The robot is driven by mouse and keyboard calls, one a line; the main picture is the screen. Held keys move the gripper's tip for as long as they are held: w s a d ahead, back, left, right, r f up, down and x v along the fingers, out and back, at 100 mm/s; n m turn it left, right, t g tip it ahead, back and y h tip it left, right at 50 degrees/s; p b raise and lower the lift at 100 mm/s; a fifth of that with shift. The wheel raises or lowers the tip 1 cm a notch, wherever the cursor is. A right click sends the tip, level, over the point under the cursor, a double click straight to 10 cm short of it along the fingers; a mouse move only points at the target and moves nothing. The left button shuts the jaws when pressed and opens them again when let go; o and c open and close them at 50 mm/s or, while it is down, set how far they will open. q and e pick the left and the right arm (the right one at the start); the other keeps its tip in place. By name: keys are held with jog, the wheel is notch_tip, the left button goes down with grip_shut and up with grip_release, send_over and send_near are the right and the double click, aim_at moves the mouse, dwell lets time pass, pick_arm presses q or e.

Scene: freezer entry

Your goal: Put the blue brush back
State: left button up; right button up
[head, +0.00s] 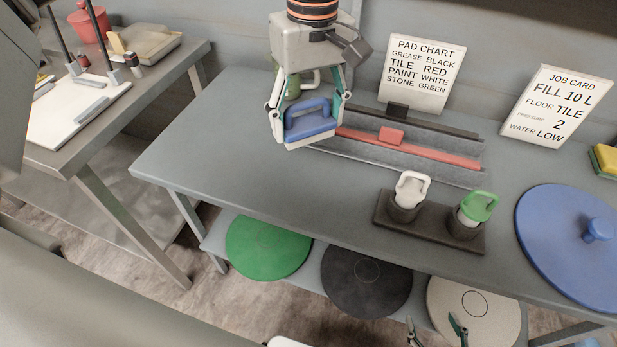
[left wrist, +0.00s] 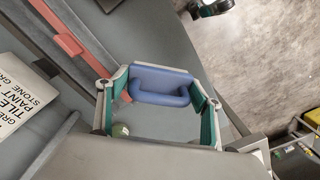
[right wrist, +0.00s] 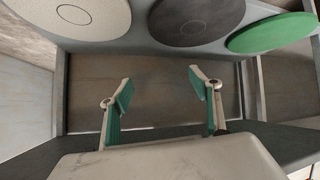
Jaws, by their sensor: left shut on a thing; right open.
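The blue brush (head: 308,124) is a block with a loop handle. My left gripper (head: 307,118) is shut on it, above the left end of a grey rack (head: 440,160); the head view does not clearly show whether brush and rack touch. In the left wrist view the brush (left wrist: 160,84) sits between the fingers, handle toward the camera. The rack has long rails, with a red brush (head: 391,135) on a red strip and a black block (head: 397,108) at the back. My right gripper (right wrist: 160,88) is open and empty, low before the table.
A dark holder (head: 430,229) carries a white-handled and a green-handled piece. A large blue disc (head: 575,245) lies at right; green, black and white discs are on the shelf below. Two cards stand behind. A green-handled item (head: 297,82) is partly hidden behind my left gripper. The table's left part is clear.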

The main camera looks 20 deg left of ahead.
pick_arm(q)
notch_tip(320, 180, down, 11)
jog(key=shift+r+b, duration=0.1)
jog(key=shift+b, duration=0.4)
jog(key=shift+f, duration=2.15)
jog(key=shift+f, duration=0.15)
jog(key=o, duration=1.7)
jog(key=shift+c, duration=0.2)
